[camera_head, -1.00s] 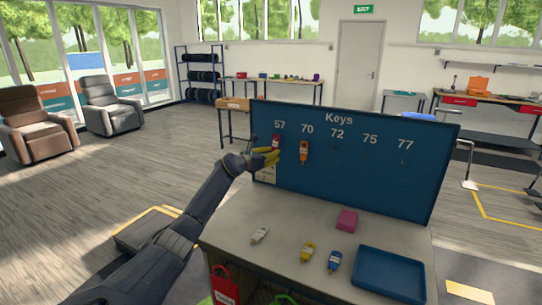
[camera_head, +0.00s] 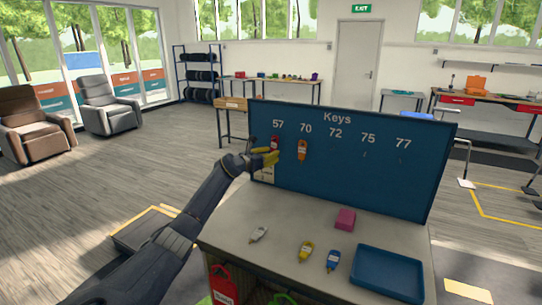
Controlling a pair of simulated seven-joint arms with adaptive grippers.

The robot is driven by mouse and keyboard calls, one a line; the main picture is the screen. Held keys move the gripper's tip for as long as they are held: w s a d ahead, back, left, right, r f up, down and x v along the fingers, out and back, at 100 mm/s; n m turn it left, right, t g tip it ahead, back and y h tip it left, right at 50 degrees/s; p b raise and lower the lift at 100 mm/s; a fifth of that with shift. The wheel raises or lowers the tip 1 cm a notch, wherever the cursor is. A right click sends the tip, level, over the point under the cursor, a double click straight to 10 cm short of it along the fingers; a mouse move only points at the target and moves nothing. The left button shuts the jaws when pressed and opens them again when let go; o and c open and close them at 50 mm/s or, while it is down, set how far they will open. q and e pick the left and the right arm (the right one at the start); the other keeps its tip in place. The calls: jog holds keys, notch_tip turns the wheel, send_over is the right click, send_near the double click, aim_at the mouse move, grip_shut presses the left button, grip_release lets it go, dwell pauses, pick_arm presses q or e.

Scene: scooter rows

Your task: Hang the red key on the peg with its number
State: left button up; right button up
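The red key (camera_head: 275,143) is at the peg under number 57, at the left end of the blue key board (camera_head: 375,188). My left gripper (camera_head: 268,157), with yellow fingers, is at the board just below and left of the red key and partly overlaps its lower end. Whether the fingers touch or grip the key is too small to tell. An orange key (camera_head: 302,150) hangs under 70. The pegs under 72, 75 and 77 hold no keys. My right gripper is not in view.
The grey table (camera_head: 287,220) in front of the board holds a white key (camera_head: 258,234), a yellow key (camera_head: 305,253), a blue key (camera_head: 333,261), a pink block (camera_head: 345,219) and an empty blue tray (camera_head: 387,273). Red and green tags hang below its front edge.

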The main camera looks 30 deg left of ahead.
pick_arm(q)
jog(key=o, duration=0.4)
jog(key=shift+o, duration=0.2)
jog(key=shift+s, duration=0.1)
